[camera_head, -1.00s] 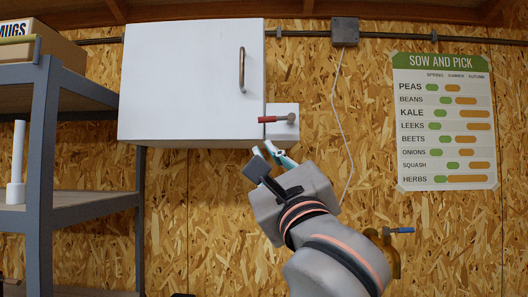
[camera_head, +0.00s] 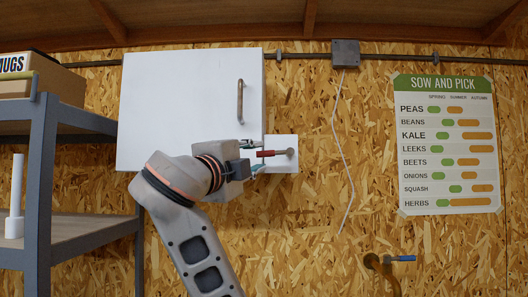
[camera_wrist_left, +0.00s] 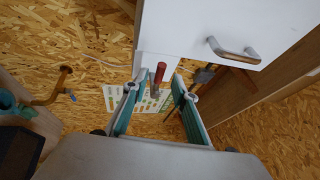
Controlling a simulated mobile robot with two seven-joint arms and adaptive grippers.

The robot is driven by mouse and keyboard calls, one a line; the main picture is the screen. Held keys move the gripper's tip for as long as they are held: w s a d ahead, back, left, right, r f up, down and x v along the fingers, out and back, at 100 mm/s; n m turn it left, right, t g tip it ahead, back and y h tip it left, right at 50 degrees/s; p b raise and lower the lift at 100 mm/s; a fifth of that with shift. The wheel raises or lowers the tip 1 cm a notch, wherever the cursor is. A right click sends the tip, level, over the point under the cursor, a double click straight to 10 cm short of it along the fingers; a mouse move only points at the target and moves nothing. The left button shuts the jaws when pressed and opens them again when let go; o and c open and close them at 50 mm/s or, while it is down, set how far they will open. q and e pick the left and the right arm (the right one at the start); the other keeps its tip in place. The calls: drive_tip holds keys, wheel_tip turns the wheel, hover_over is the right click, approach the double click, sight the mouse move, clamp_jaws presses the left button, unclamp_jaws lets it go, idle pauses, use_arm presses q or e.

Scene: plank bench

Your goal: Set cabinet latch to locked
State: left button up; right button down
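The white cabinet (camera_head: 190,95) hangs on the wall with its door shut. Its latch (camera_head: 270,153) has a red grip on a metal lever that lies level. The grip points left across the door's right edge, and the lever's pivot sits on a white plate (camera_head: 285,163) to the right. My left gripper (camera_head: 258,156) is open at the left of the latch, one finger above the red grip and one below. In the left wrist view the red grip (camera_wrist_left: 159,73) shows between the two spread fingertips; I cannot tell whether they touch it. My right gripper is out of view.
A metal shelf (camera_head: 42,180) with a mugs box (camera_head: 50,75) stands at the left. A bar handle (camera_head: 240,100) sticks out of the door above my gripper. A blue-handled tap (camera_head: 400,258) is low at the right. The wall between tap and latch is mostly free.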

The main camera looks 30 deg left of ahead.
sight(263, 155)
use_arm(q)
drive_tip(key=p+x, duration=0.1)
drive_tip(key=x, duration=0.3)
drive_tip(key=shift+w+a+r, duration=0.1)
drive_tip(key=shift+w, duration=0.35)
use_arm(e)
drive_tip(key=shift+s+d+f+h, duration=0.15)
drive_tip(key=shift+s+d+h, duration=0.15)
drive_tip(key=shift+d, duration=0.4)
use_arm(q)
clamp_jaws()
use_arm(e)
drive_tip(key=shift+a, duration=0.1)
